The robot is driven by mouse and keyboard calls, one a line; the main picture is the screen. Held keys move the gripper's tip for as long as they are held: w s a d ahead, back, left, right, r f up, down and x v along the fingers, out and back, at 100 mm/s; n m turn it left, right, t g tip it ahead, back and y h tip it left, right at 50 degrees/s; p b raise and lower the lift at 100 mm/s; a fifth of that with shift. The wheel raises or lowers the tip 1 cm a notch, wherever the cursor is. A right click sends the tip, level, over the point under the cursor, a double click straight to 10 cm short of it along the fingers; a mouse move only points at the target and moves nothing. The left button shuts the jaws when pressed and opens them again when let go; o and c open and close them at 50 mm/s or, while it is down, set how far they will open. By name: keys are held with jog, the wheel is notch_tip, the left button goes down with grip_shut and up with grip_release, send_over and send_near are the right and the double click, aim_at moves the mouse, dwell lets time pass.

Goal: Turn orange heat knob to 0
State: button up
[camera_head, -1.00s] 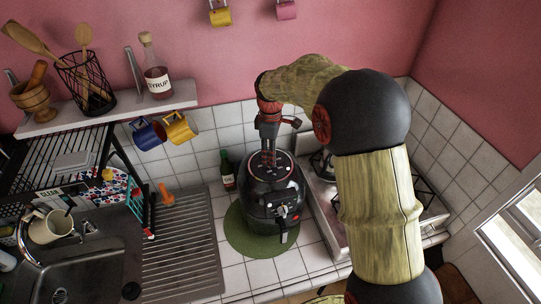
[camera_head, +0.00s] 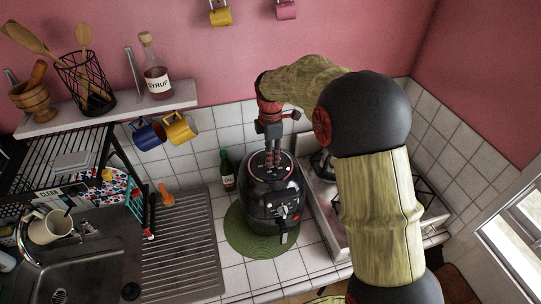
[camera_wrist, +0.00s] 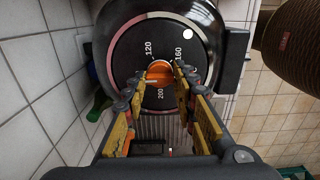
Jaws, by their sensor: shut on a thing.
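A black air fryer (camera_head: 262,205) stands on a round green mat (camera_head: 241,238) on the tiled counter. The orange heat knob (camera_wrist: 159,72) sits on the fryer's round black top, with 120, 160 and 200 printed around it in the wrist view. My gripper (camera_head: 272,170) points down onto the fryer's top from above. In the wrist view my gripper (camera_wrist: 163,72) has its two fingertips on either side of the knob, shut on it. The fingers cover part of the dial. The knob is hidden behind the fingers in the head view.
A dark oil bottle (camera_head: 227,170) stands close to the left of the fryer. A stove (camera_head: 326,205) is to its right. The sink and ribbed drainboard (camera_head: 180,250) lie at the left. Tiled wall is close behind.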

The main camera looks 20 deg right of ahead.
jog(key=o, duration=1.2)
jog(key=shift+c, duration=0.2)
notch_tip(320, 180, up, 12)
dwell(0.4)
